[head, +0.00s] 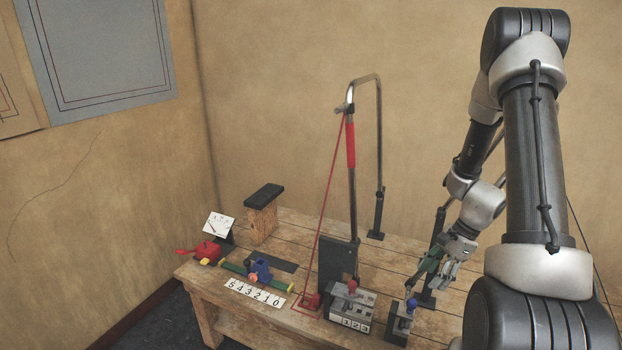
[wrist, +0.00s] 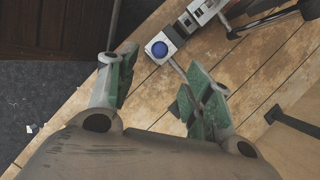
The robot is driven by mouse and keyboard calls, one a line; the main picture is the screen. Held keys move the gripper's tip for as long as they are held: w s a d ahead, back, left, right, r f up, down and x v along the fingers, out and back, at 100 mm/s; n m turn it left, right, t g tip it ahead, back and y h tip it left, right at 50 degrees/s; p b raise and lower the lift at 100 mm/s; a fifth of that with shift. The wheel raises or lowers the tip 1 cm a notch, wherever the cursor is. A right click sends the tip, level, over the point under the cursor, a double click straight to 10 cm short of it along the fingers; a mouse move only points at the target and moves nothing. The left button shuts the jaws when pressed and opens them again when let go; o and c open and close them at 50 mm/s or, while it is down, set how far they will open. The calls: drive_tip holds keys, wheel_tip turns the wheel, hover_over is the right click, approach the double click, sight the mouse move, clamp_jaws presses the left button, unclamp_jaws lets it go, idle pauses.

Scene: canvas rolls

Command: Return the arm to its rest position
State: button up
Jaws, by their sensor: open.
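My gripper (head: 440,268) is at the end of my arm, over the right part of the wooden bench (head: 300,240). Its fingers, with green inner pads, also show in the wrist view (wrist: 162,58), spread apart with nothing held. Beyond the fingertips in that view is a blue round knob (wrist: 160,49) on a pale square block. I cannot tell the exact gap between fingers and knob.
A grey box marked 1 2 3 (head: 350,308) stands left of the blue knob. A tall metal post with a red grip (head: 351,145) and a red cord rises behind it. A number strip (head: 255,292), a red clamp (head: 205,252) and a wooden block (head: 262,220) are further left.

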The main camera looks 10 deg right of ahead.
drive_tip(key=s+a+r+n+t+h, duration=0.1)
drive_tip(key=s+r+n, duration=0.4)
drive_tip(key=r, duration=0.6)
drive_tip(key=s+a+r+n+t+h, duration=0.1)
drive_tip(key=s+a+r+n+h, duration=0.1)
drive_tip(key=s+a+r+n, duration=0.2)
drive_tip(key=s+a+r+n+t+h, duration=0.1)
drive_tip(key=s+r+n, duration=0.6)
drive_tip(key=r, duration=1.1)
drive_tip(key=a+n+t, duration=0.1)
drive_tip(key=n, duration=0.1)
drive_tip(key=shift+a+r+n+h, duration=0.15)
drive_tip(key=shift+a+n+h, duration=0.15)
